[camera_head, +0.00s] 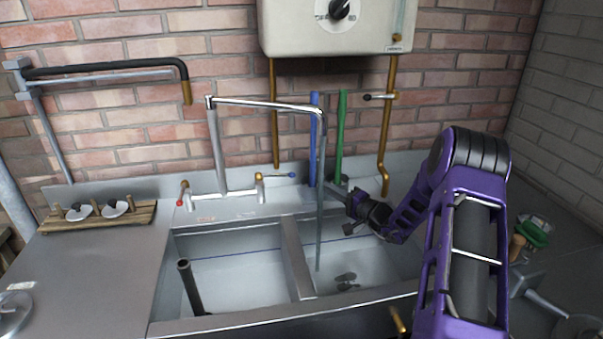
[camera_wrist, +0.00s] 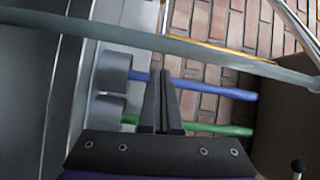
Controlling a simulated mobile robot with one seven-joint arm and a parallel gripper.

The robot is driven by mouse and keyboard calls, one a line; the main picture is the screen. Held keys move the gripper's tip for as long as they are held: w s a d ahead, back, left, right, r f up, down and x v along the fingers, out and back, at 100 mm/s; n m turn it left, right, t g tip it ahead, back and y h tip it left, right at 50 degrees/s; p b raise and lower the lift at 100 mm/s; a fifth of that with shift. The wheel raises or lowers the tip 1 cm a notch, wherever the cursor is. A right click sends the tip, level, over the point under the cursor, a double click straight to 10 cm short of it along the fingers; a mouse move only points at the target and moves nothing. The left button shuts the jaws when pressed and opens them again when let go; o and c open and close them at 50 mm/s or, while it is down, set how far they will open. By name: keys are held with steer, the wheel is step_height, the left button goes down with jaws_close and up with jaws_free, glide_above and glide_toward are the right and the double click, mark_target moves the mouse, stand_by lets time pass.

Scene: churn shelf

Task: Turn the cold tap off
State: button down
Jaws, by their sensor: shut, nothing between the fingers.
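The cold tap (camera_head: 262,181) is a brass stub with a thin lever ending in a blue tip; the lever points right at the back of the sink. The hot tap (camera_head: 184,194), with a red tip, is to the left. Between them rises the chrome spout (camera_head: 265,104), swung right. A grey water stream (camera_head: 319,215) falls from it into the right basin. My gripper (camera_head: 334,190) is shut and empty, right of the stream and apart from the cold lever. My gripper's fingers (camera_wrist: 163,88) show in the wrist view, where I cannot make out the cold tap.
Blue (camera_head: 314,140) and green (camera_head: 340,137) upright handles stand behind my gripper; they also show in the wrist view. A divider (camera_head: 297,262) separates the basins, and a dark pipe (camera_head: 190,287) stands in the left one. A wooden rack (camera_head: 140,216) sits left. A boiler (camera_head: 300,30) hangs above.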

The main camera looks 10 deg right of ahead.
steer(key=x, duration=1)
steer(key=shift+a, duration=0.1)
